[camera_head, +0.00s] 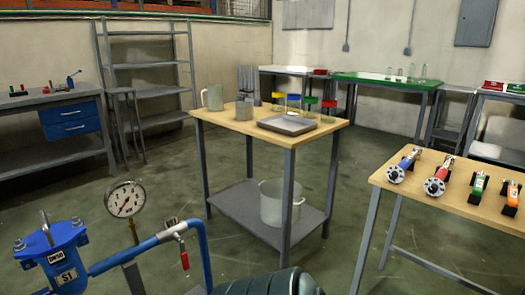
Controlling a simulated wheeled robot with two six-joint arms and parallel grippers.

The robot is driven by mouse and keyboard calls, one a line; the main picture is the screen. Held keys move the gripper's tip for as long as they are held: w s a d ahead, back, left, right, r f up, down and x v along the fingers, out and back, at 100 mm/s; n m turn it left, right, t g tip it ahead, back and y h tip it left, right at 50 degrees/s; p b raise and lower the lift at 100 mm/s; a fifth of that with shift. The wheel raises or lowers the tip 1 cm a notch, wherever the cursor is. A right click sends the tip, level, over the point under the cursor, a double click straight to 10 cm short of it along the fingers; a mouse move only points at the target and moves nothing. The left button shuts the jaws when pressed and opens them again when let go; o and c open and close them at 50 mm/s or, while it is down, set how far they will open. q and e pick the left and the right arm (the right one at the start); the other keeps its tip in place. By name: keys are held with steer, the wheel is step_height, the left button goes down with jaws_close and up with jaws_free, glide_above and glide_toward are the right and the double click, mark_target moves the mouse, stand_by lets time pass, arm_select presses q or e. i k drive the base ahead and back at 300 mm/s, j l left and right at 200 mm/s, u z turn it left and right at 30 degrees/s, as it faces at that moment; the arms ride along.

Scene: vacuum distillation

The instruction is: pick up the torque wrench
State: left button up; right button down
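Neither of my grippers is in view.
Blue piping (135,256) with a pressure gauge (125,200) and a red-handled valve (183,250) fills the near left. A middle table (238,127) holds a metal tray (287,124), jugs and colour-topped jars. Open floor (345,225) lies between the two tables.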

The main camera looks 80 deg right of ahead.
mark_target(402, 165)
steer(key=z, duration=3.7)
steer(key=i+l+u, duration=0.1)
steer(key=i+u, duration=0.25)
steer(key=i+l+u, duration=0.2)
steer(key=i+u, duration=0.15)
steer(key=i, duration=0.15)
steer(key=i+l+u, duration=0.4)
steer(key=j, duration=0.1)
